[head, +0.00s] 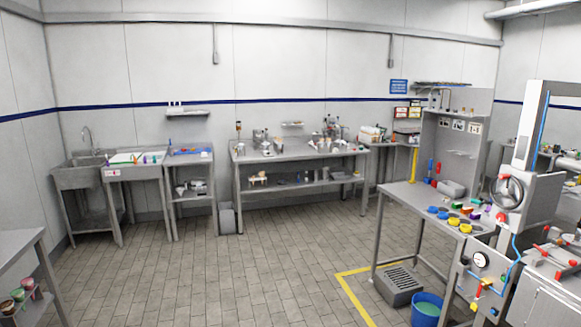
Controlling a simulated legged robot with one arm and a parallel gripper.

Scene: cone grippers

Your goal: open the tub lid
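I cannot tell for sure which thing is the tub with the lid. Several small coloured round pots, one of them yellow (465,228), stand on the workbench (402,197) at the right. A grey box-like thing (452,188) sits further back on the same bench; whether it has a lid is too small to tell. Several small round containers (18,294) stand on the lower shelf at the bottom left, and their tops are too small to read. My gripper is not in view.
A blue bucket (427,308) and a grated grey box (399,285) stand on the floor below the right bench. A machine with a handwheel (509,193) is at the far right. A long table (300,153) and a sink (82,172) line the back. The middle floor is clear.

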